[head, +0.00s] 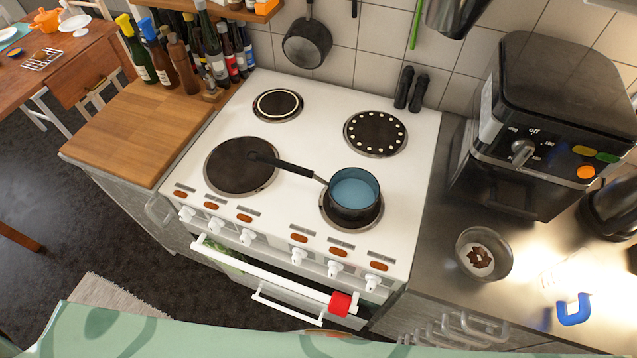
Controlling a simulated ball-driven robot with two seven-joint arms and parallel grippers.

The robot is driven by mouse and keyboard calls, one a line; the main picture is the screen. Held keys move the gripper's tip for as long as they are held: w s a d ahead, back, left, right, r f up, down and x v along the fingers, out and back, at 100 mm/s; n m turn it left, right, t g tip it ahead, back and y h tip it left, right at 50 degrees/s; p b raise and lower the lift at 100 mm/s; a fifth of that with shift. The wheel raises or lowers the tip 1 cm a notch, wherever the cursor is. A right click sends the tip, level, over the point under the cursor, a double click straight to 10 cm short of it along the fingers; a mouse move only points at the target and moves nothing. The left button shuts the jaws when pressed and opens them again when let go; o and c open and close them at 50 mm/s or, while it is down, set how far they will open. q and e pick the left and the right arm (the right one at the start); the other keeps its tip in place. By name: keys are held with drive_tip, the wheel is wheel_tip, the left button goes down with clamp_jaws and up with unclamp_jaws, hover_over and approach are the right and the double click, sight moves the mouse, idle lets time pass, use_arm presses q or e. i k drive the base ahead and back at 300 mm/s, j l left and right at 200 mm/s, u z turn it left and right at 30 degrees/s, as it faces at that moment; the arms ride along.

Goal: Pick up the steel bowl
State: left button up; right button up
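The steel bowl (501,252) stands upright on the steel counter to the right of the cooker, in front of the black coffee machine. It is small and round, with something brown and white lying in its bottom. Neither of my grippers shows in the head view, so I cannot see where they are relative to the bowl. Nothing is touching the bowl from above.
The black coffee machine (556,105) rises behind the bowl. A blue U-shaped piece (573,310) lies to its right. The white cooker (300,150) at left carries a dark saucepan (353,192) with blue contents. A green patterned surface (190,337) crosses the bottom.

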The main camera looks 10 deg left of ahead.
sight(484, 256)
drive_tip(key=z, duration=1.45)
